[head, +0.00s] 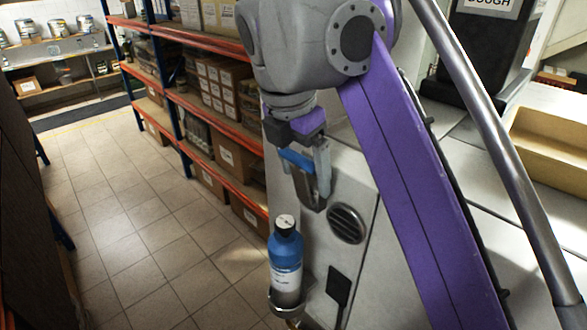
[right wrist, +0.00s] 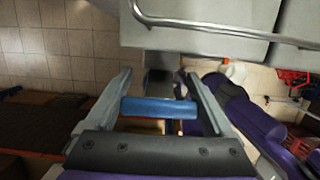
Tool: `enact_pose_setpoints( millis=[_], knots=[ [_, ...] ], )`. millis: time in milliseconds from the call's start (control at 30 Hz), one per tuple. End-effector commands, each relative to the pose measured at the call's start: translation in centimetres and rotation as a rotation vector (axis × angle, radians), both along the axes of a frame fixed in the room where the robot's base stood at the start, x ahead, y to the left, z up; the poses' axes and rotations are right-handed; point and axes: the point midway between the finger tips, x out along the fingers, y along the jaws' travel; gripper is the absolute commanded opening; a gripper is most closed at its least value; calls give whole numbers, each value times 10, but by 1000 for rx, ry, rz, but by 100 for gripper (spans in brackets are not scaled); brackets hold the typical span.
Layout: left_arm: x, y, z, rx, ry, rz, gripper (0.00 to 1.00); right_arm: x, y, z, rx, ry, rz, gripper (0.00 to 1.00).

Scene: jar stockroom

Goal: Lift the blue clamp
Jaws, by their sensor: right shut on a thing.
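The blue clamp (head: 297,160) shows as a short blue bar between the fingers of my right gripper (head: 308,186) in the head view. In the right wrist view the blue clamp (right wrist: 158,107) lies crosswise from one finger to the other, and my right gripper (right wrist: 160,95) is shut on it. Only this bar shows clearly; I cannot make out the rest of its shape. The clamp is held in the air beside a pale panel. My left gripper is not in view.
A blue bottle (head: 286,252) with a pale-topped dark cap stands in a ring holder below my right gripper. A round vent (head: 346,223) is on the pale panel. Shelves with boxes (head: 222,72) line the aisle. The tiled floor (head: 130,215) at left is clear.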

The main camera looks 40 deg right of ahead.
Motion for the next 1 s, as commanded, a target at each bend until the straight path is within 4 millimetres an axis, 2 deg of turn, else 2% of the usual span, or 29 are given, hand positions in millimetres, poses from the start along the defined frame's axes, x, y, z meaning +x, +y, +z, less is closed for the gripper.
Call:
enact_pose_setpoints(
  millis=[300,867,900,933,1000],
  knots=[
    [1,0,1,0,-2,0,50,1,-9,1,127,11,0,0],
    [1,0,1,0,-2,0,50,0,-10,0,155,15,1,0],
    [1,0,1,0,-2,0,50,0,-10,0,155,15,1,93],
    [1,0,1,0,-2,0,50,0,-10,0,155,15,1,98],
    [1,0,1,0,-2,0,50,0,-10,0,154,15,1,100]
  ],
)
